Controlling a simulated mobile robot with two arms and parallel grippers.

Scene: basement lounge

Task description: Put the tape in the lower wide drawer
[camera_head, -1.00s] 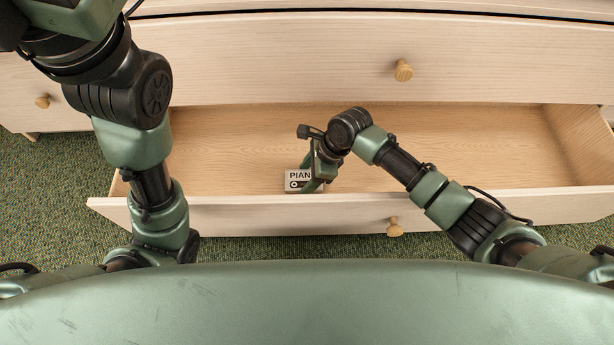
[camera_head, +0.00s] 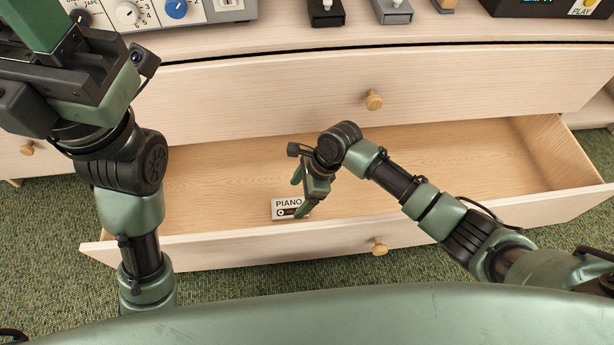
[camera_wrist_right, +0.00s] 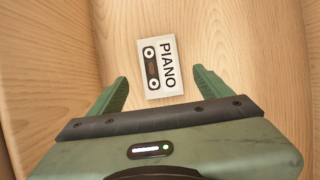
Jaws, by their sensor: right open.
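The tape (camera_head: 288,208), a small white cassette card marked PIANO, lies flat on the floor of the open lower wide drawer (camera_head: 440,160), near its front wall. It also shows in the right wrist view (camera_wrist_right: 160,65), just beyond and between the fingertips. My right gripper (camera_head: 300,195) is inside the drawer, above and beside the tape. Its fingers are spread in the right wrist view (camera_wrist_right: 160,85) and hold nothing. My left gripper (camera_head: 40,50) is raised at the upper left, in front of the dresser top; its fingertips are out of frame.
The upper drawer (camera_head: 300,95) is shut above the open one. On the dresser top stand a device with knobs (camera_head: 150,12), grey and black switch-like items (camera_head: 393,10) and a dark player (camera_head: 550,8). The drawer's right half is empty.

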